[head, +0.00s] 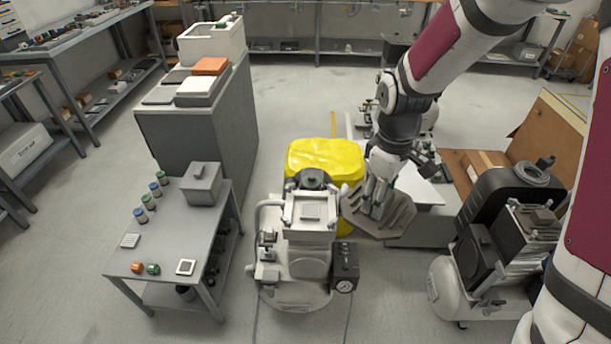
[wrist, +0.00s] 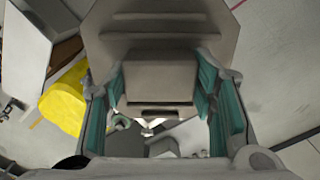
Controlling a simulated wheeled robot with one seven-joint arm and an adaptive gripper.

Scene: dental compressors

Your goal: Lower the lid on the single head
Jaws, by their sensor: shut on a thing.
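The single-head compressor (head: 300,268) stands on the floor at the centre of the head view, with its squarish top facing up and a black gauge box on its right side. A grey, ribbed, many-sided lid (head: 402,222) hangs from my gripper (head: 377,198), to the right of the compressor's top and apart from it. In the wrist view the lid (wrist: 165,25) fills the upper middle. Its raised block sits between the two green-padded fingers of my gripper (wrist: 163,90). The lid's underside is hidden.
A yellow object (head: 325,158) stands right behind the compressor; it also shows in the wrist view (wrist: 62,103). A larger black-and-grey compressor (head: 490,250) stands at the right. A grey table (head: 182,225) with jars is at the left. Clear floor lies between compressor and table.

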